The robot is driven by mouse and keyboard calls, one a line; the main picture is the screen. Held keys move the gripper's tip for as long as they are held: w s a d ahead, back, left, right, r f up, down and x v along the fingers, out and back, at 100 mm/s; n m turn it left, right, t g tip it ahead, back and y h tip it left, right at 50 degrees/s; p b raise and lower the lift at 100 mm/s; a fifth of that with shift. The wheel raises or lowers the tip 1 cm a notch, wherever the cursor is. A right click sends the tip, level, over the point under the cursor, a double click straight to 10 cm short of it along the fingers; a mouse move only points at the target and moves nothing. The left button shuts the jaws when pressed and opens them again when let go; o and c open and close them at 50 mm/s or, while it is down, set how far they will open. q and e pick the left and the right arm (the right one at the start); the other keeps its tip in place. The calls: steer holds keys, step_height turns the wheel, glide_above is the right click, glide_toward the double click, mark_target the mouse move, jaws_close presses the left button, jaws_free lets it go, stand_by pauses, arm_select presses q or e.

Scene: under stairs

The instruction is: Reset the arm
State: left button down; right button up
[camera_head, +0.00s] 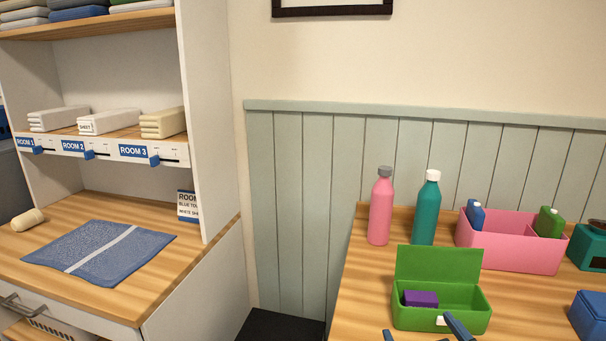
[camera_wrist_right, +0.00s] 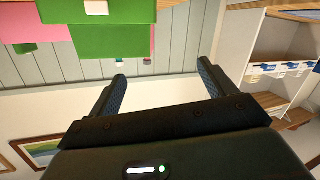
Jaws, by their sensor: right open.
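My right gripper (camera_head: 423,332) shows at the bottom edge of the head view, only its blue fingertips in sight. It is in front of the open green box (camera_head: 440,316) on the right wooden surface, and one fingertip overlaps the box's front. In the right wrist view my right gripper (camera_wrist_right: 160,74) has its two fingers apart with nothing between them. The green box (camera_wrist_right: 105,35) shows there, apparently upside down. A purple block (camera_head: 421,299) lies inside the box. My left gripper is not in view.
A pink bottle (camera_head: 381,211), a teal bottle (camera_head: 425,212) and a pink bin (camera_head: 512,245) stand behind the box. A blue box (camera_head: 590,318) is at the right edge. A shelf unit with a blue cloth (camera_head: 98,250) stands left, across a gap.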

steer(key=s+d+f+m+g, duration=0.1)
steer(key=s+d+f+g, duration=0.1)
steer(key=s+f+g, duration=1.35)
steer(key=w+a+f+t+y+p, duration=0.1)
steer(key=a+f+t+y, duration=0.1)
steer(key=a+f+t, duration=0.4)
steer(key=shift+w+f+n+t+y, duration=0.3)
steer(key=shift+f+t, duration=0.55)
steer(key=shift+t, duration=1.2)
steer(key=shift+s+a, duration=0.1)
steer(key=shift+c, duration=0.2)
